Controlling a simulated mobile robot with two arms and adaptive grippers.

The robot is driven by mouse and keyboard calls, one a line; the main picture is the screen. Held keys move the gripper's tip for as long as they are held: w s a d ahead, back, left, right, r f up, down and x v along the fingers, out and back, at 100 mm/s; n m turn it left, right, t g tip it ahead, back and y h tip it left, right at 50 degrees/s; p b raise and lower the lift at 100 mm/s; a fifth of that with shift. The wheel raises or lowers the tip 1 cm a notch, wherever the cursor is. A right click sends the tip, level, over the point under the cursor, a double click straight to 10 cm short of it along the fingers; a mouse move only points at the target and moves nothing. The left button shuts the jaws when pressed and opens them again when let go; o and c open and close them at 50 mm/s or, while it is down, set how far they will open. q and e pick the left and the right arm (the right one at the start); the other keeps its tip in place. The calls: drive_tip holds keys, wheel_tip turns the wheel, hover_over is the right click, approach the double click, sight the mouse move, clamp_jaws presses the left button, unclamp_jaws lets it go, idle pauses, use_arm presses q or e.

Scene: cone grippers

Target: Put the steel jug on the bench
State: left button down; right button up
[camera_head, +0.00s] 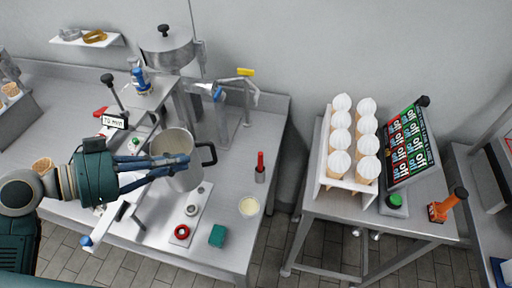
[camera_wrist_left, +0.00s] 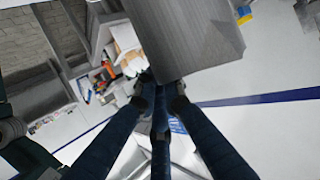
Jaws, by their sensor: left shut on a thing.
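The steel jug (camera_head: 187,180) is a grey, open-topped vessel with a black handle on its right side. It is upright in the head view, over the front middle of the steel bench (camera_head: 60,105). My left gripper (camera_head: 182,163) reaches in from the left and is shut on the jug near its upper part, its blue fingers crossing the near side. I cannot tell whether the jug's base touches the bench. In the left wrist view the jug's grey wall (camera_wrist_left: 190,40) fills the top middle, beyond the fingertips (camera_wrist_left: 162,92). My right gripper is not in view.
A machine with a lidded steel hopper (camera_head: 166,48) stands behind the jug. Right of it are a red-handled tool (camera_head: 260,165), a pale round dish (camera_head: 249,206) and a teal block (camera_head: 217,236). A cone rack (camera_head: 322,180) stands on a separate table.

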sight(210, 144)
use_arm(q)
wheel_tip(210, 144, down, 6)
drive_tip(key=b, duration=0.5)
drive_tip(key=shift+n+t+y, duration=0.3)
drive_tip(key=shift+n+y, duration=0.1)
drive_tip(key=shift+n, duration=0.1)
drive_tip(key=w+d+r, duration=0.1)
drive_tip(key=w+d, duration=0.1)
drive_tip(key=w+d+r, duration=0.1)
drive_tip(key=w, duration=0.2)
drive_tip(key=w+d+r, duration=0.1)
drive_tip(key=w+d, duration=0.1)
drive_tip(key=shift+w+d+r+b, duration=0.15)
drive_tip(key=shift+w+d+b, duration=0.15)
drive_tip(key=shift+d, duration=0.05)
drive_tip(key=w+d+r+n+t+y+b, duration=0.1)
drive_tip(key=w+d+r+n+t+y, duration=0.1)
drive_tip(key=w+d+r, duration=0.3)
wheel_tip(210, 144, down, 14)
drive_tip(key=w+r, duration=0.1)
drive_tip(key=w, duration=0.1)
drive_tip(key=w+d+f+p, duration=0.1)
drive_tip(key=w+d+p, duration=0.2)
drive_tip(key=w+d, duration=0.4)
drive_tip(key=w, duration=0.3)
drive_tip(key=shift+d+f+n+p, duration=0.3)
drive_tip(key=shift+d+n+p, duration=0.05)
drive_tip(key=shift+n+p, duration=0.05)
